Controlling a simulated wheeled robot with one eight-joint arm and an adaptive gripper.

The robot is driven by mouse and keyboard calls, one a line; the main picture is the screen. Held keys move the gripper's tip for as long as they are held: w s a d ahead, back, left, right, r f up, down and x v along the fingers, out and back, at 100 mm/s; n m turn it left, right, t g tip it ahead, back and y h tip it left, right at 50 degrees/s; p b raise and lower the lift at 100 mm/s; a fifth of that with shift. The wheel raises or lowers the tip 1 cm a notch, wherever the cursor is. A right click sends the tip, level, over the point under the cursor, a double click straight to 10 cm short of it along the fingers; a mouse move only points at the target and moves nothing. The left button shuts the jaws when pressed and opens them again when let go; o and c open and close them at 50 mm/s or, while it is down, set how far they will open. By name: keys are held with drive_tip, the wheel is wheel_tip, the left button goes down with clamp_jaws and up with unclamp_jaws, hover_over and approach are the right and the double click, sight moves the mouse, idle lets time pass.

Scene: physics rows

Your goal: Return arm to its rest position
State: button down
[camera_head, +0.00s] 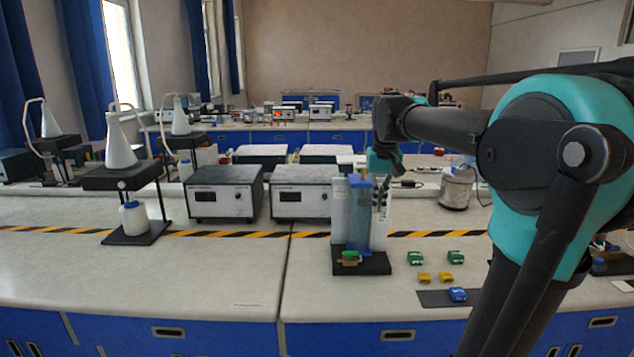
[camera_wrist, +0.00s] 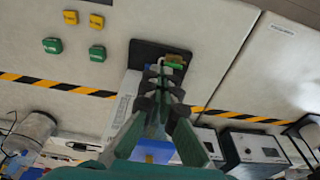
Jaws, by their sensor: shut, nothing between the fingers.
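My gripper (camera_head: 382,198) is at the end of my arm, pointing down over the bench beside a clear stand with a blue column (camera_head: 359,212). In the wrist view my gripper's fingers (camera_wrist: 160,72) converge and are shut with nothing held. They overlap the stand's dark base (camera_wrist: 148,48) in that view; I cannot tell whether they touch the stand. A green and yellow piece (camera_head: 349,258) sits at the front of the base and also shows in the wrist view (camera_wrist: 175,61). My arm reaches in from the right.
Two green blocks (camera_head: 415,258), two yellow blocks (camera_head: 424,278) and a blue block (camera_head: 458,294) lie right of the stand, the blue one on a dark mat (camera_head: 432,298). Two instrument boxes (camera_head: 300,192) and a flask stand (camera_head: 125,180) are left. The front left bench is clear.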

drive_tip(key=s+d+f+t, duration=0.1)
drive_tip(key=s+f, duration=0.9)
drive_tip(key=f, duration=0.3)
drive_tip(key=s+d+f+t, duration=0.1)
drive_tip(key=s+f, duration=0.9)
drive_tip(key=f, duration=0.4)
drive_tip(key=shift+d+f+t, duration=0.15)
drive_tip(key=shift+f+t, duration=0.1)
drive_tip(key=shift+t, duration=0.05)
drive_tip(key=c, duration=2.3)
unclamp_jaws()
drive_tip(key=shift+w, duration=0.1)
